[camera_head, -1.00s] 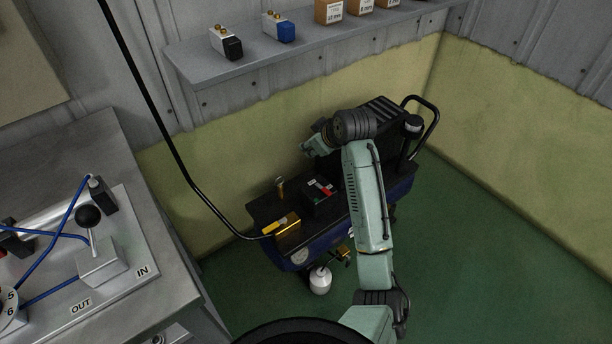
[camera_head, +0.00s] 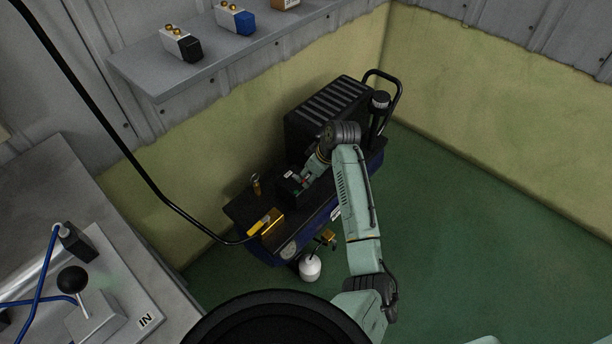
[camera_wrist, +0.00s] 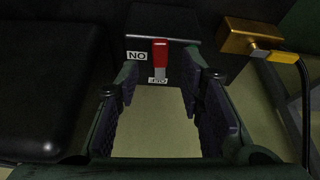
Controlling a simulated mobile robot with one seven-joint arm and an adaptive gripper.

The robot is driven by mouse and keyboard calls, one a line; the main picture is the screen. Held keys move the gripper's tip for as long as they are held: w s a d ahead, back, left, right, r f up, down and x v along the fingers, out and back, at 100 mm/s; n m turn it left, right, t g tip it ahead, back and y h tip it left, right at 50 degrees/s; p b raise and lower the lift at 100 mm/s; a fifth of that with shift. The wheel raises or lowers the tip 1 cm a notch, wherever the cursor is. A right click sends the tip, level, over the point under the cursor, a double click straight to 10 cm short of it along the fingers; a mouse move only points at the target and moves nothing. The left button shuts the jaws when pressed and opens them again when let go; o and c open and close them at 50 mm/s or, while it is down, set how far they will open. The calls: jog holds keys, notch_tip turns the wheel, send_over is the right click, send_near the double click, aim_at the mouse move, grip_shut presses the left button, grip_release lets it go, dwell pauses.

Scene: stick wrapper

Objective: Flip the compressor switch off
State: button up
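The compressor (camera_head: 270,213) stands on the floor by the wall, with a black box on top carrying the switch. In the wrist view, the red switch (camera_wrist: 160,52) lies ahead of and roughly between my fingertips. An upside-down ON label (camera_wrist: 136,56) is to its left, and an OFF label (camera_wrist: 158,80) is below it, partly hidden. My gripper (camera_wrist: 160,88) is open, with a finger on each side and nothing between its pads. In the head view, my gripper (camera_head: 302,178) is at the switch box and covers most of it. Contact with the switch cannot be told.
A brass block with a yellow lever (camera_head: 266,223) and a black hose sit on the compressor's near end. A black ribbed cover (camera_head: 327,105) stands behind. A shelf (camera_head: 160,78) is above, a workbench (camera_head: 60,190) at left. Green floor at right is free.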

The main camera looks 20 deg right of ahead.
jog(key=shift+x, duration=1.5)
jog(key=shift+r, duration=0.1)
jog(key=shift+c, duration=0.2)
grip_shut()
